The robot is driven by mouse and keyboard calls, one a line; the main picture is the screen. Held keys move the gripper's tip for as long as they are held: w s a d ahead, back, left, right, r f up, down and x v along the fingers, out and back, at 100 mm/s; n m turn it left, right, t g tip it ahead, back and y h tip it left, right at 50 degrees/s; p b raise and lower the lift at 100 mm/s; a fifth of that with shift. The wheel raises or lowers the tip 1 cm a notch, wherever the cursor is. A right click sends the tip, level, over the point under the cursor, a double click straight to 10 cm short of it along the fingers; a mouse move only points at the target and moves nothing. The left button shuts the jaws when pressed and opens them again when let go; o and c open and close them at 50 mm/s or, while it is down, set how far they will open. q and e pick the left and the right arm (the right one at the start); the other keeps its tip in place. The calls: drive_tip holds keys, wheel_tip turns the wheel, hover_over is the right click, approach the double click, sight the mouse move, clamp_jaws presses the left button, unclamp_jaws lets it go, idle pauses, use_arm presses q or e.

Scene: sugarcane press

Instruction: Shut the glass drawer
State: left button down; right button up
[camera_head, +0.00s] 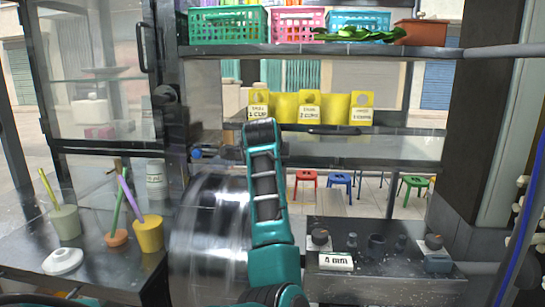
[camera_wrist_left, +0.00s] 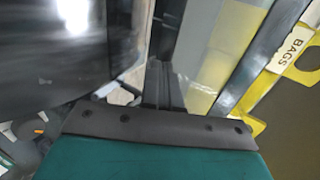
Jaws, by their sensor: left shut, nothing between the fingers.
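The glass drawer (camera_head: 400,149) appears to be the wide clear panel under a dark rail with a handle (camera_head: 335,130), at the centre right in the head view. How far it stands out is hard to tell. My left arm rises in front of its left end. My left gripper (camera_wrist_left: 163,85) is shut and empty in the left wrist view, beside a clear pane and a grey rail. In the head view its fingertips are hidden behind my wrist. My right gripper is not in view.
Yellow labelled holders (camera_head: 310,105) stand above the drawer's rail. A shiny metal drum (camera_head: 208,225) is left of my arm. A glass-fronted cabinet (camera_head: 95,75) is at the left, above a table with cups (camera_head: 149,233). A dark counter (camera_head: 385,280) with small jars is at lower right.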

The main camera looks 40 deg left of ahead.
use_arm(q)
drive_tip(key=shift+w+a+r, duration=0.1)
drive_tip(key=shift+w+a, duration=0.4)
drive_tip(key=shift+w, duration=0.3)
drive_tip(key=shift+w+a, duration=0.5)
drive_tip(key=shift+w, duration=0.3)
drive_tip(key=shift+r, duration=0.2)
